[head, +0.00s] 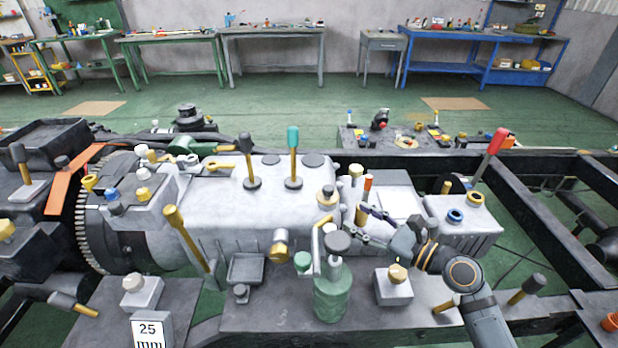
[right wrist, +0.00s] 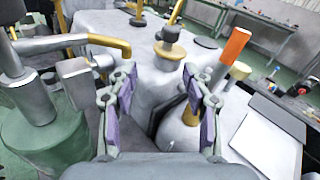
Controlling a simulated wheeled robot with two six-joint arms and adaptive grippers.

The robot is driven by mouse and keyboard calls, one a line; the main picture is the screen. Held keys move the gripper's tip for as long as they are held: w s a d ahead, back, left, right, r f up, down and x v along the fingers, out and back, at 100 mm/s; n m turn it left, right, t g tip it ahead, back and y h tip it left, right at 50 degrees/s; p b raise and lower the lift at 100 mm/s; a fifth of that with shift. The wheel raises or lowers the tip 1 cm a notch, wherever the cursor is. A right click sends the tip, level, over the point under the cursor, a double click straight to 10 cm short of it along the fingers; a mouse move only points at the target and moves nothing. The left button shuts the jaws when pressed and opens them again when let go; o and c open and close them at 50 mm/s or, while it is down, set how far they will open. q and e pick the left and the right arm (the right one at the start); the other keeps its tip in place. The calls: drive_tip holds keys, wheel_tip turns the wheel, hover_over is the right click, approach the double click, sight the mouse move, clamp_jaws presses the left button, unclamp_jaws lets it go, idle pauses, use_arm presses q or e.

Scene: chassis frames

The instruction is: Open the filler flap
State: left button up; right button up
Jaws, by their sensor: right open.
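My right gripper (head: 352,222) reaches in from the lower right over the grey housing (head: 230,205). It is open, and in the right wrist view its two fingers (right wrist: 160,85) stand apart with nothing gripped. An orange-topped post (head: 368,184) rises just beyond the fingers; in the right wrist view its orange top (right wrist: 235,45) is above the right finger, which partly hides its gold lower part. A pale flat panel (head: 402,204) lies behind the wrist and shows at the lower right of the wrist view (right wrist: 262,148). I cannot tell for sure which part is the filler flap.
A green bottle (head: 331,298) and a bent gold-ended pipe (right wrist: 108,42) stand close left of the gripper. A gold-topped cap (head: 327,195) sits behind them. A red-handled lever (head: 490,152) rises at the right. Dark frame rails (head: 540,225) border open floor on the right.

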sight(333, 191)
drive_tip(key=w+a, duration=0.2)
drive_tip(key=w, duration=0.1)
drive_tip(key=w+a+r+m, duration=0.1)
drive_tip(key=w+a, duration=0.2)
drive_tip(key=w+a+m, duration=0.1)
drive_tip(key=w+a, duration=0.1)
drive_tip(key=shift+w+a+r+t+p, duration=0.15)
drive_tip(key=shift+w+r+t+p, duration=0.25)
use_arm(q)
drive_tip(key=shift+w+a+r, duration=0.15)
drive_tip(key=shift+w+r, duration=0.2)
drive_tip(key=shift+r, duration=0.05)
drive_tip(key=shift+s, duration=0.1)
use_arm(e)
clamp_jaws()
